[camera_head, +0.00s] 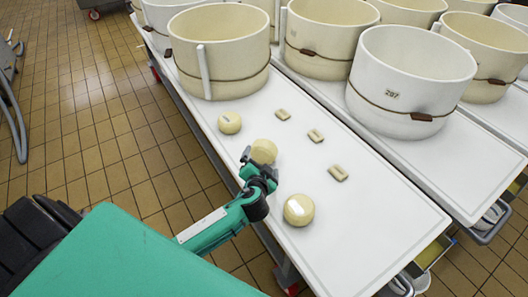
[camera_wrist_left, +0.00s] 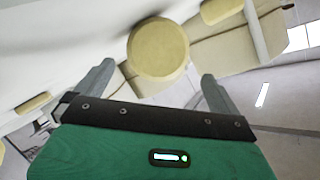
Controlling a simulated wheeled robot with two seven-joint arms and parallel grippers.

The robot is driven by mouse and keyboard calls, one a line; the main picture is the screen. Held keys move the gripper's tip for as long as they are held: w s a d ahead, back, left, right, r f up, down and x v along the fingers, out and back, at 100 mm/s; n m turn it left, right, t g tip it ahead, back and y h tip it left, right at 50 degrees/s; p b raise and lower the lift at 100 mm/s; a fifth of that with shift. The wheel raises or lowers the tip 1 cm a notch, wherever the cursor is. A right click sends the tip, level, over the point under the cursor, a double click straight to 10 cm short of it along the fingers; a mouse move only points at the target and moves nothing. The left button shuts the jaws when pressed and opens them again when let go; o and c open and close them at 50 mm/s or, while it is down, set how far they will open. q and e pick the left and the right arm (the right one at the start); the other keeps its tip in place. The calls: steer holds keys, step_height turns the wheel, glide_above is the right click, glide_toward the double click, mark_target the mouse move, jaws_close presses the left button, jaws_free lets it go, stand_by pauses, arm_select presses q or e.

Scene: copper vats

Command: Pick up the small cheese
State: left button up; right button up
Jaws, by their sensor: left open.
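Three round, pale yellow cheeses lie on the white table: the smallest-looking, farthest one (camera_head: 229,122), a middle one (camera_head: 263,150) and a nearest, larger-looking one (camera_head: 298,210) with a white mark. My left gripper (camera_head: 258,164) is open just in front of the middle cheese, whose near side it partly hides. In the left wrist view a round cheese (camera_wrist_left: 158,48) appears just past the open fingertips (camera_wrist_left: 157,72), with nothing held between the fingers. I cannot tell whether the fingers touch it. My right gripper is out of view.
Several small oblong pieces, such as one by the middle cheese (camera_head: 315,135), lie to the right. Large cream vats, one marked 297 (camera_head: 412,82), stand behind. The white table (camera_head: 365,235) is clear at the near right. Tiled floor lies left.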

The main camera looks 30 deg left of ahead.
mark_target(264, 156)
arm_select(q)
steer(key=x, duration=0.4)
steer(key=shift+d+f, duration=0.15)
steer(key=shift+d, duration=0.05)
steer(key=shift+w+a+f+b, duration=0.2)
steer(key=shift+w+a+b, duration=0.1)
steer(key=shift+w, duration=0.3)
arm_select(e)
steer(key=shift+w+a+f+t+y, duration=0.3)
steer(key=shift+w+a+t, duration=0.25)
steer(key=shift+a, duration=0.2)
arm_select(q)
steer(key=shift+c, duration=0.4)
steer(key=c, duration=1.2)
step_height(264, 156, up, 7)
steer(key=shift+p, duration=0.85)
step_height(264, 156, up, 13)
steer(key=p, duration=0.2)
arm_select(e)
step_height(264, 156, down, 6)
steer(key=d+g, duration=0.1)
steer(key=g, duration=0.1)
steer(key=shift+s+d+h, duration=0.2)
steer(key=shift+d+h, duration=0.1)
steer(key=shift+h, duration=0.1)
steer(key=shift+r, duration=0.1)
